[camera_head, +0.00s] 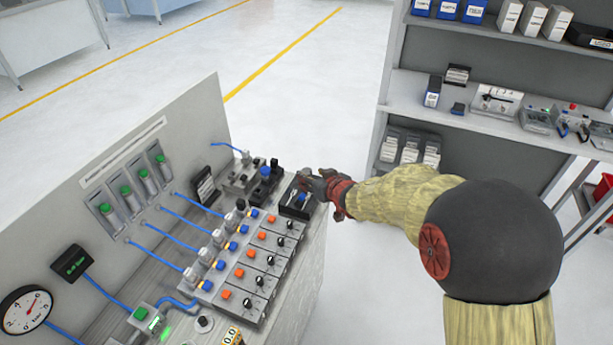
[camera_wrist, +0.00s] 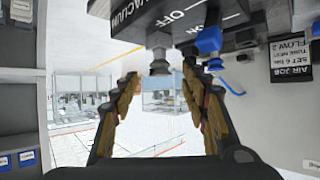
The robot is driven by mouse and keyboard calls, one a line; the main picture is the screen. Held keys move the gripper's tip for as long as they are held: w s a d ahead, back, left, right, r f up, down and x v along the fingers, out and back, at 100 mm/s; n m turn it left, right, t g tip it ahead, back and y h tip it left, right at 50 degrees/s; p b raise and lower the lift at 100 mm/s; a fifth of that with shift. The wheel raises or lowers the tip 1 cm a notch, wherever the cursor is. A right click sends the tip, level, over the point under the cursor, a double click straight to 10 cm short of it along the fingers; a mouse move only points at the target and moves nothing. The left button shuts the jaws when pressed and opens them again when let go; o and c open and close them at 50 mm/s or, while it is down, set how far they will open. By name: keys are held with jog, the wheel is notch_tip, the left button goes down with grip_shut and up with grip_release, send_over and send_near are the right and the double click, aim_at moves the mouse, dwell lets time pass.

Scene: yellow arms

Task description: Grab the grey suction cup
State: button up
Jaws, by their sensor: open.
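The grey suction cup (camera_wrist: 160,67) shows in the wrist view as a small round grey piece on a short stem, attached to a dark vacuum unit (camera_wrist: 185,20) lettered "VACUUM" and "OFF". My gripper (camera_wrist: 162,80) is open, its two brownish fingers to the left and right of the cup. The cup lies at the gap between the fingertips, and I see no contact. In the head view my gripper (camera_head: 316,185) is at the bench's far right corner, beside the vacuum unit (camera_head: 298,198). The cup cannot be made out there.
A blue fitting (camera_wrist: 209,40) with a tube sits right of the cup. Grey shelves (camera_head: 440,105) stand behind my arm. Open floor (camera_head: 300,100) lies beyond the bench.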

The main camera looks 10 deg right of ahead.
aim_at(308, 173)
jog(key=b+x, duration=0.1)
jog(key=x, duration=0.2)
jog(key=shift+w+f, duration=0.15)
jog(key=shift+w, duration=0.2)
jog(key=shift+c, duration=0.9)
jog(key=c, duration=0.7)
